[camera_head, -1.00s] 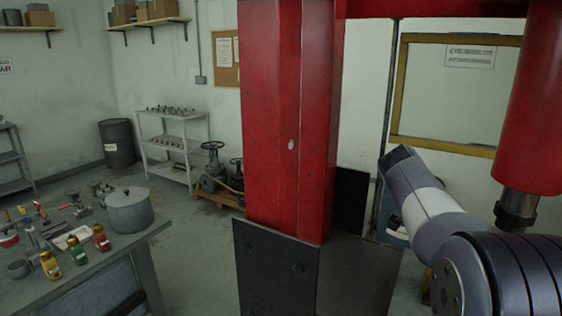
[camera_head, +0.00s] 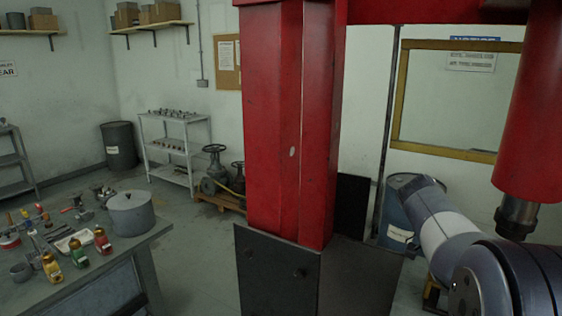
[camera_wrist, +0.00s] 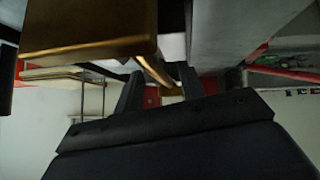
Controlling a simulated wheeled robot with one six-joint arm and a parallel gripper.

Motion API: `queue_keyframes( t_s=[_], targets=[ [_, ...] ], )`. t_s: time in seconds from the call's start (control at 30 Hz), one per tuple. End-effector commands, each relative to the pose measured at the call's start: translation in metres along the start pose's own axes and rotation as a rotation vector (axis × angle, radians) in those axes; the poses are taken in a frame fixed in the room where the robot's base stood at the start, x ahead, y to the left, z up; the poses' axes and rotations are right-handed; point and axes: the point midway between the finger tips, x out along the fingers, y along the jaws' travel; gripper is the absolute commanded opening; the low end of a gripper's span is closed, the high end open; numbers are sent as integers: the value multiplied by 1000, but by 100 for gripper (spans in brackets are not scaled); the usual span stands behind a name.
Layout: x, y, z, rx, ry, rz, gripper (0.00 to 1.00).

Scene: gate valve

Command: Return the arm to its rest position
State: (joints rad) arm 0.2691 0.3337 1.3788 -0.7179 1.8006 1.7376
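My arm shows at the right of the head view, its grey and white link (camera_head: 445,225) bent up beside the red machine. My gripper is outside the head view. In the wrist view, the two dark fingers of my gripper (camera_wrist: 160,82) stand apart with a gap between them, and I see nothing held there. The wrist picture looks upside down and dark.
A red steel column (camera_head: 290,130) with dark plates (camera_head: 275,270) at its base stands left of my arm. A red cylinder (camera_head: 540,120) hangs at the right. A workbench (camera_head: 95,262) with a pot (camera_head: 131,212) and bottles is at left.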

Motion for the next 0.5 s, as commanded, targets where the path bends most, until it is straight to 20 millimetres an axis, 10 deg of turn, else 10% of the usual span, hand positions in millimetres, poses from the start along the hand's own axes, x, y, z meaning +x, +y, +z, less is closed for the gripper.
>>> queue_keyframes(
  t_s=[0.5],
  targets=[
    [-84, 0, -2, -2, -1, -2, 38]
  ],
)
